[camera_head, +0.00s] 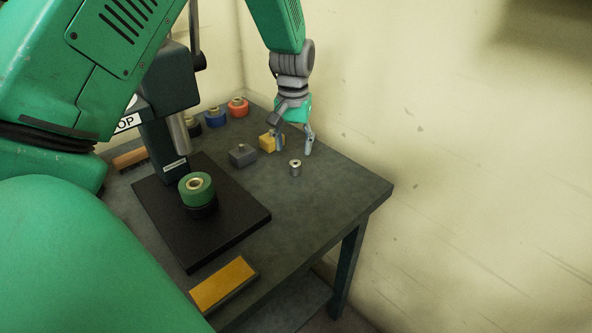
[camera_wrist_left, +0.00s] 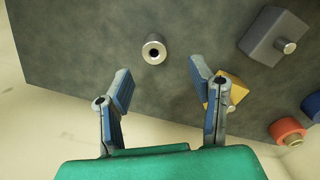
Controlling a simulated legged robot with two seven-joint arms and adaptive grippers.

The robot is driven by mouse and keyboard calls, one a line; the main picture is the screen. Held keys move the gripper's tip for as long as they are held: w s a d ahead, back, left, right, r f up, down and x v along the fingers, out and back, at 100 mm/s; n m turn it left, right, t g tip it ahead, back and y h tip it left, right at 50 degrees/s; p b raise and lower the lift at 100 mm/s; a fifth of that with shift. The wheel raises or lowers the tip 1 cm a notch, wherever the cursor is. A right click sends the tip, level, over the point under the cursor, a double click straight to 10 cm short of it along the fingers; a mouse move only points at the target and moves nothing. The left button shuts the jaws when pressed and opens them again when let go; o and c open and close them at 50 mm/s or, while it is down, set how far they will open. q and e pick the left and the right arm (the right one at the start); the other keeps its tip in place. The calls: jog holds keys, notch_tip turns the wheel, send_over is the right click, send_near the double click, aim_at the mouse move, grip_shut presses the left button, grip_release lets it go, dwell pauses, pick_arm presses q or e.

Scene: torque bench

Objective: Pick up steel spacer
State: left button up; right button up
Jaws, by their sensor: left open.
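The steel spacer (camera_head: 295,168) is a small silver cylinder with a hole, standing upright on the dark bench top (camera_head: 330,190) near its right side. It also shows in the left wrist view (camera_wrist_left: 154,50), beyond the fingertips and between their lines. My left gripper (camera_head: 294,146) is open and empty, pointing down just behind the spacer in the head view. In the left wrist view its two fingers (camera_wrist_left: 160,85) are spread apart and do not touch the spacer. My right gripper does not show.
A yellow block (camera_head: 267,143) sits close beside my left gripper, with a grey block (camera_head: 243,155) nearby. Red (camera_head: 238,107) and blue (camera_head: 216,117) rings stand behind. A green ring (camera_head: 196,187) sits on the black plate (camera_head: 235,222). The bench right of the spacer is clear.

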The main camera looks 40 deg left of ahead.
aim_at(296, 162)
pick_arm(q)
jog(key=shift+s+d+f, duration=0.1)
jog(key=shift+d+f, duration=0.1)
jog(key=shift+f, duration=0.6)
notch_tip(296, 162, down, 4)
jog(key=shift+f+b, duration=0.25)
jog(key=shift+b, duration=0.25)
jog(key=shift+r, duration=0.1)
jog(key=shift+d+r, duration=0.1)
jog(key=shift+d, duration=0.1)
grip_shut()
